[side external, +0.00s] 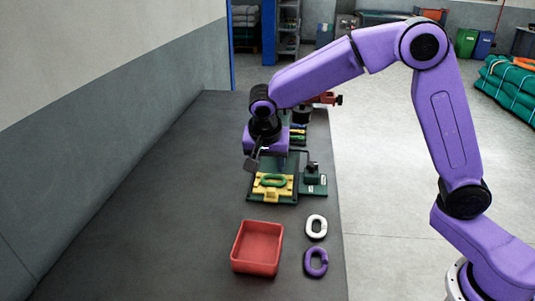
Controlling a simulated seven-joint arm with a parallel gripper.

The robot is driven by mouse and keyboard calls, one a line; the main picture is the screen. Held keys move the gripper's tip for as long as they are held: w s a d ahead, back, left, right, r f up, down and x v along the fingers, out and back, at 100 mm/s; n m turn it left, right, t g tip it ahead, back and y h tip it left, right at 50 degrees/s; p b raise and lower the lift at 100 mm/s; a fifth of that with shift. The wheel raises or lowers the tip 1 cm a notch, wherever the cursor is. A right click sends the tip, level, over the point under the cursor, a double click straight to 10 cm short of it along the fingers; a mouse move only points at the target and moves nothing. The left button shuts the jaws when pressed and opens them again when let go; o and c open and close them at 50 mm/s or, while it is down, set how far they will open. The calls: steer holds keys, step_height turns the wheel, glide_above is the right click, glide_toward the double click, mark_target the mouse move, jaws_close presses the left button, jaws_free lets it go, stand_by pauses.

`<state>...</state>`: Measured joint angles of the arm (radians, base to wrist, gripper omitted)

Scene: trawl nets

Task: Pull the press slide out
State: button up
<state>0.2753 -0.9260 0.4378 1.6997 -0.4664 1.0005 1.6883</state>
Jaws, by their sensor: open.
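The press (260,198) is a dark green base on the dark table, with a dark upright frame at its back. A yellow slide (272,192) sits at the front of the base, and a green oval link (273,181) lies on it. Whether the slide is in or partly out I cannot tell. My gripper (252,164) is open, above and behind the slide near the press's left back side. No contact with the slide shows. The hand hides part of the press's back.
A red tray (257,247) stands in front of the press. A white link (316,227) and a purple link (316,262) lie to its right. A green block with a knob (313,180) stands at the press's right. A red clamp-like tool (324,99) is behind. The table's left is clear.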

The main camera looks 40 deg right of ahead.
steer(key=shift+v, duration=1.6)
steer(key=s+d+f+n+g+y, duration=0.1)
steer(key=s+d+n, duration=0.2)
steer(key=s+n, duration=0.4)
steer(key=s+d+n+g+y, duration=0.1)
steer(key=s+d+n, duration=0.2)
steer(key=s+n, duration=0.4)
steer(key=s+d+f+n+g+y, duration=0.1)
steer(key=s+d+n, duration=0.3)
steer(key=s, duration=1.4)
steer(key=n, duration=0.3)
steer(key=shift+f+n+y, duration=0.3)
steer(key=shift+f, duration=0.05)
